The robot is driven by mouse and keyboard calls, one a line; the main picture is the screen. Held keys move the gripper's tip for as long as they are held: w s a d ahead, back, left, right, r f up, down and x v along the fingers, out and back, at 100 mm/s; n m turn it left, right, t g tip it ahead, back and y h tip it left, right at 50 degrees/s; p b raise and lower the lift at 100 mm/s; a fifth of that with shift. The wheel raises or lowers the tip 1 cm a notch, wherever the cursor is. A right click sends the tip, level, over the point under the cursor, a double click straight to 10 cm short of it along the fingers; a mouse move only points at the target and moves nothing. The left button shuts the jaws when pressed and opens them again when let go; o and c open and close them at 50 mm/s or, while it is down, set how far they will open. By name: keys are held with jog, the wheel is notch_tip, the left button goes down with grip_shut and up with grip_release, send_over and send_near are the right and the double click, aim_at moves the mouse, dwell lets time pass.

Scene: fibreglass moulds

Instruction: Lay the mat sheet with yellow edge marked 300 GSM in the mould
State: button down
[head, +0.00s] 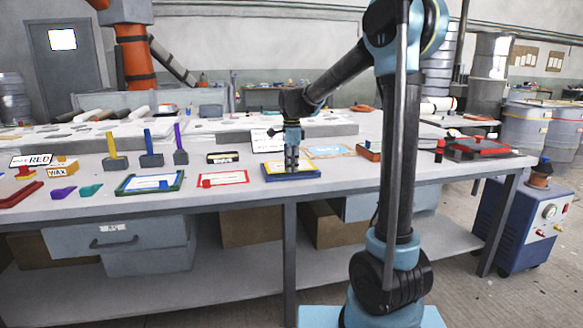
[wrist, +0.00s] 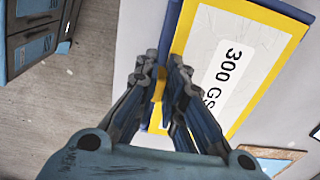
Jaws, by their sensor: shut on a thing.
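The mat sheet with yellow edge (wrist: 268,90) carries a white label reading "300 GS", the rest cut off by my finger in the wrist view. In the head view the sheet (head: 308,167) lies flat at the table front, below my gripper (head: 291,167). My gripper, which also shows in the wrist view (wrist: 160,75), points down and is shut on a yellow tab at the sheet's edge. A blue shallow frame (wrist: 170,32) borders the sheet, also seen in the head view (head: 292,178); whether the sheet rests inside or just above it is unclear.
Left of it lie a red-edged sheet (head: 222,179) and a blue frame with green edging (head: 150,183).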

jog(key=shift+f, duration=0.75)
dwell(0.3)
dwell(0.4)
jog(key=c, duration=1.6)
grip_release()
jog(key=shift+r, duration=0.1)
notch_tip(320, 180, up, 12)
